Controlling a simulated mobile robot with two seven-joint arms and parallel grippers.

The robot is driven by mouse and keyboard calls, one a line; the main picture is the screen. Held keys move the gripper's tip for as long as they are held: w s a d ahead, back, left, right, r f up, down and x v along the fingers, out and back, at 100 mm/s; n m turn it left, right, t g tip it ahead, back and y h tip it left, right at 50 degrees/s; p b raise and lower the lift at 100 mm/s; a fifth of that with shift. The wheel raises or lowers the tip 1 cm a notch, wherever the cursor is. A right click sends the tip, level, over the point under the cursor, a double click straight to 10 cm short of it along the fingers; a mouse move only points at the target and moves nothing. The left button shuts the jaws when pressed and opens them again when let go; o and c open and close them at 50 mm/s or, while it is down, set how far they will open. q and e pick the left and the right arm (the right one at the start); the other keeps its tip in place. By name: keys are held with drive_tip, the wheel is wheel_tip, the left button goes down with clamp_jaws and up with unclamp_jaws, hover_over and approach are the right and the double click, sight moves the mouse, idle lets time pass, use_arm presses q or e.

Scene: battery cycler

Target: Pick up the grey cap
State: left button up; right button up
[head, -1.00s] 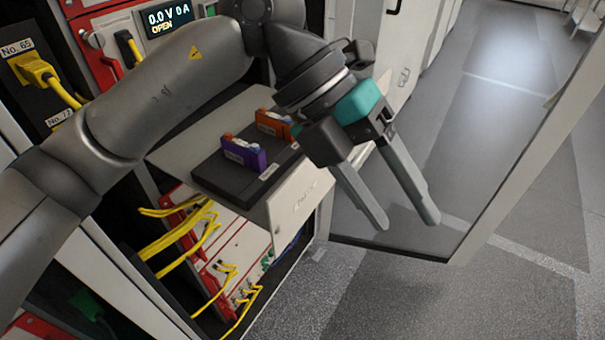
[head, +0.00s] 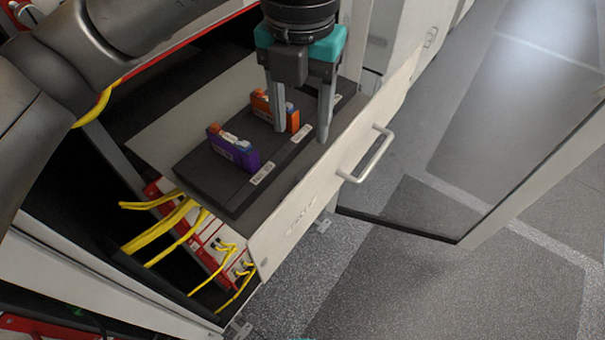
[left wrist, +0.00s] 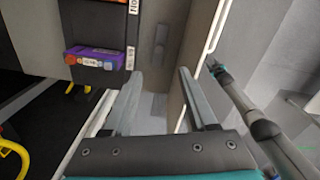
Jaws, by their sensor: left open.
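My left gripper (head: 300,132) is open and points down over the black tray in the pulled-out drawer, beside the orange holder. In the left wrist view its two fingers (left wrist: 158,73) are apart, with nothing held between them. Small grey block-like shapes (left wrist: 158,106) show between and below the fingers; I cannot tell whether one is the grey cap. No grey cap can be clearly made out in the head view, where the fingers cover part of the tray.
A purple holder (head: 232,151) and an orange holder (head: 276,108) stand on the black tray (head: 205,185). The drawer front (head: 300,215) has a white handle (head: 366,157). Yellow cables (head: 160,232) hang below left. An open cabinet door (head: 530,175) stands at right over clear floor.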

use_arm(q)
hover_over(302, 175)
drive_tip(key=f, duration=0.5)
drive_tip(key=shift+s+a+p, duration=0.1)
drive_tip(key=shift+s+p, duration=0.1)
drive_tip(key=shift+p, duration=0.15)
drive_tip(key=shift+f, duration=0.95)
drive_tip(key=f, duration=0.1)
drive_tip(key=f+p, duration=0.1)
drive_tip(key=f, duration=0.1)
drive_tip(key=shift+w+f+p, duration=0.2)
drive_tip(key=shift+f+p, duration=0.1)
drive_tip(key=shift+f, duration=0.55)
clamp_jaws()
use_arm(e)
drive_tip(key=r, duration=0.1)
drive_tip(key=w+r, duration=0.1)
drive_tip(key=shift+r, duration=0.3)
